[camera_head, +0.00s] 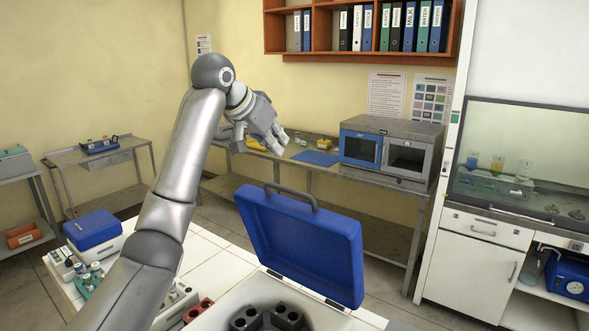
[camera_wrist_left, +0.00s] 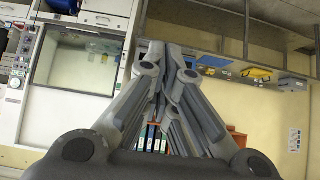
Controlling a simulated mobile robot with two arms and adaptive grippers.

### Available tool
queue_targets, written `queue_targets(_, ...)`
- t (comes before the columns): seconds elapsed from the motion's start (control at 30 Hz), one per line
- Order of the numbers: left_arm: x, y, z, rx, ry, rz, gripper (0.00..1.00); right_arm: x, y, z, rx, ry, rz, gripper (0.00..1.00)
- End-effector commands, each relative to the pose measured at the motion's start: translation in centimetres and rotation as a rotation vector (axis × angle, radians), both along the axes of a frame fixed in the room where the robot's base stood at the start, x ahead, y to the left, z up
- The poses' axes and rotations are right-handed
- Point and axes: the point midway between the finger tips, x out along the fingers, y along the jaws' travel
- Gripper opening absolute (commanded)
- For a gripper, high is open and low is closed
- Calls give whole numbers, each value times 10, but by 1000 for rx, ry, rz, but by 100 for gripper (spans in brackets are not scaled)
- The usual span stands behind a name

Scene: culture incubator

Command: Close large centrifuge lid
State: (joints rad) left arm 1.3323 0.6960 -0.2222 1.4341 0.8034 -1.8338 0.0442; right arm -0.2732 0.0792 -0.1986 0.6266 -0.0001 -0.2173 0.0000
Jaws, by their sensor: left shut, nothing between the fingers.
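The large centrifuge (camera_head: 345,320) stands at the bottom middle of the head view, with dark rotor buckets (camera_head: 265,318) showing inside. Its blue lid (camera_head: 305,243) is raised, hinged at the far side, with a grey handle (camera_head: 290,196) along its top edge. My left gripper (camera_head: 279,146) is up in the air, above the lid in the picture and apart from it. Its fingers are together and empty, as the left wrist view (camera_wrist_left: 165,60) also shows. The lid does not show clearly in the left wrist view. My right gripper is out of view.
A smaller device with a closed blue lid (camera_head: 92,230) sits on the white bench to the left, near tubes in racks (camera_head: 92,275). An incubator (camera_head: 392,150) stands on the metal back table. A fume hood (camera_head: 520,165) is at the right. The space above the centrifuge opening looks clear.

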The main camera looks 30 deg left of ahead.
Motion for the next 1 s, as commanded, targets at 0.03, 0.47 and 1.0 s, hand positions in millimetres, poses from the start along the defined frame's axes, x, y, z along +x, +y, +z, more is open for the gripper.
queue_targets(0.03, 3, 0, -2, 0, 3, 0, 0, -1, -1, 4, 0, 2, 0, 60)
queue_targets(0.47, 64, -6, -59, -2, 7, -2, 0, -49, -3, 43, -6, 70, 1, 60)
queue_targets(1.0, 35, -3, -85, 0, 2, 0, 0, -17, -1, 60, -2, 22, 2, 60)
